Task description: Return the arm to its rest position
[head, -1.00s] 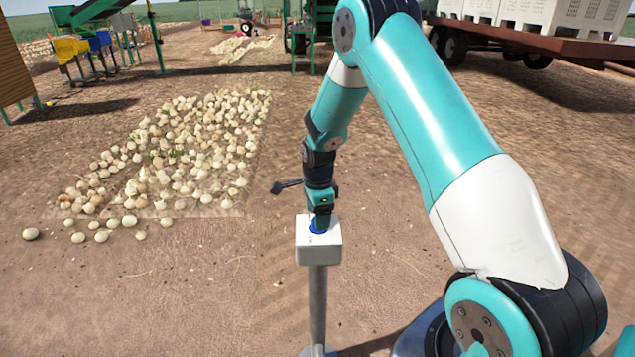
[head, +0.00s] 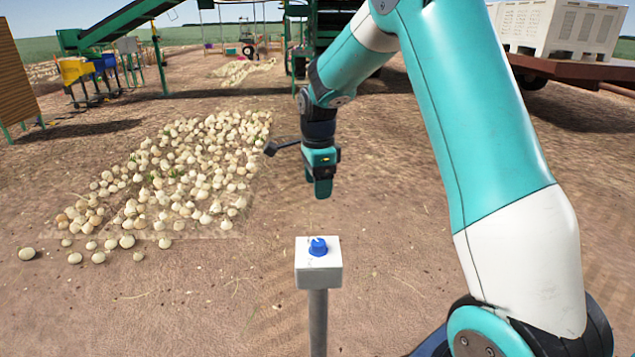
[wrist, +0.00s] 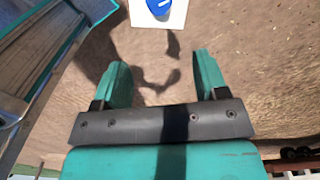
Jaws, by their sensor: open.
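My gripper (head: 322,188) hangs pointing down in the head view, above a white box on a post (head: 318,268) and clear of it. On top of the box is a blue knob (head: 318,246) with a white mark. In the wrist view my gripper (wrist: 162,80) shows two teal fingers spread apart with nothing between them. The blue knob (wrist: 160,6) and the white box (wrist: 176,20) show at the top edge of the wrist view, beyond the fingertips.
A pile of onions (head: 175,175) lies on the dirt to the left. A green conveyor (head: 110,27) with yellow and blue bins stands at the back left. A trailer with white crates (head: 560,30) is at the back right. The dirt around the post is clear.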

